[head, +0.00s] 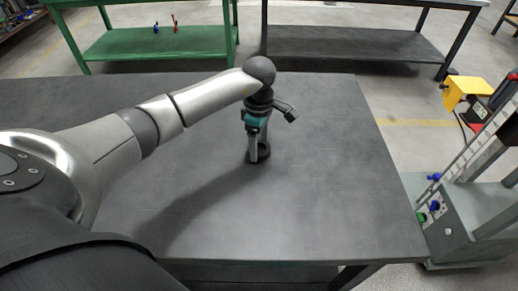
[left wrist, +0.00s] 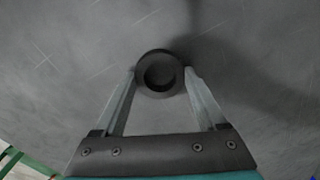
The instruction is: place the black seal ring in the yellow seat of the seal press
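The black seal ring (head: 264,149) is on the dark grey table, seen partly behind my left fingers in the head view. In the left wrist view the ring (left wrist: 160,54) sits between the fingertips. My left gripper (head: 256,159) points down at the table, with one finger on each side of the ring. The fingertips (left wrist: 160,72) come right up to its sides; whether they press on it I cannot tell. A yellow part (head: 464,91) at the far right may belong to the press; no seat can be made out in it. My right gripper is not in view.
The dark table top (head: 330,200) is otherwise clear. A grey machine (head: 465,215) with coloured knobs and a slanted column stands beyond its right edge. A green bench (head: 190,42) and a dark bench (head: 350,48) stand behind.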

